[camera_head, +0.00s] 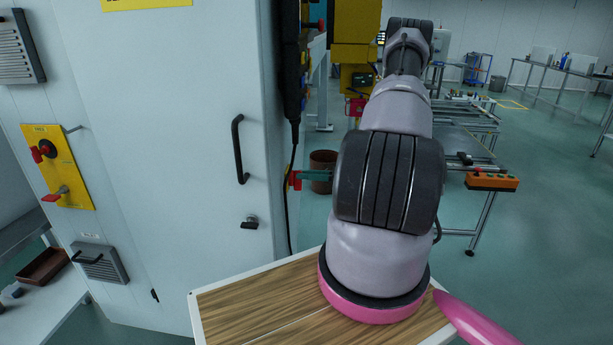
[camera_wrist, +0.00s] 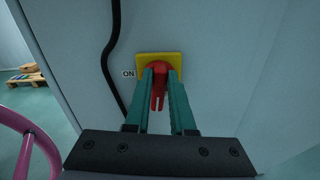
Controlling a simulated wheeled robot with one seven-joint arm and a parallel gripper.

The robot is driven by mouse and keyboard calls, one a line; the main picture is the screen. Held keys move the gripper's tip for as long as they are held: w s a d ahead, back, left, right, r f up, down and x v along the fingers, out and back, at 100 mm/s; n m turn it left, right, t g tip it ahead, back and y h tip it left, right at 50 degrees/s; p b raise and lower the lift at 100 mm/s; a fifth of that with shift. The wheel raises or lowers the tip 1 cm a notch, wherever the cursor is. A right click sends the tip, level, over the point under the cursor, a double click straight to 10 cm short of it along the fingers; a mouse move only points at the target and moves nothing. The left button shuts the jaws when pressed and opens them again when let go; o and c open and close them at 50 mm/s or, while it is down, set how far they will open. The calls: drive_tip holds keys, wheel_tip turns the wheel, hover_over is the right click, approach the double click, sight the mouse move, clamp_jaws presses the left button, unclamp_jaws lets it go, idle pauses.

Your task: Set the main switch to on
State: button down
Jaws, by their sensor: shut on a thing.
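The main switch shows in the wrist view as a red handle (camera_wrist: 158,94) on a yellow plate (camera_wrist: 144,58), mounted on a pale cabinet wall. A white ON label (camera_wrist: 128,74) is just left of the plate. The handle points down in the picture, not toward the label. My gripper (camera_wrist: 161,74) has its two teal fingers on either side of the handle, shut on it.
A black cable (camera_wrist: 110,60) runs down the wall left of the switch. The cabinet (camera_head: 180,150) has a black door handle (camera_head: 239,149) and a yellow panel (camera_head: 72,165) with red controls on its front. Benches (camera_head: 460,135) stand to the right, with open floor between.

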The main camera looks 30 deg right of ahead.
drive_tip(key=shift+w+d+f+m, duration=0.15)
drive_tip(key=shift+w+f+m, duration=0.1)
drive_tip(key=shift+m, duration=2.5)
drive_tip(key=shift+w+d+f+m, duration=0.1)
drive_tip(key=shift+f+m, duration=0.15)
drive_tip(key=shift+m, duration=2.45)
drive_tip(key=shift+w+d+f+m, duration=0.15)
drive_tip(key=shift+w+f+m, duration=0.1)
drive_tip(key=shift+m, duration=2.5)
drive_tip(key=c, duration=0.8)
unclamp_jaws()
drive_tip(key=shift+o, duration=0.2)
drive_tip(key=shift+s, duration=0.1)
drive_tip(key=v, duration=1)
drive_tip(key=shift+s+d, duration=0.25)
drive_tip(key=shift+d, duration=0.05)
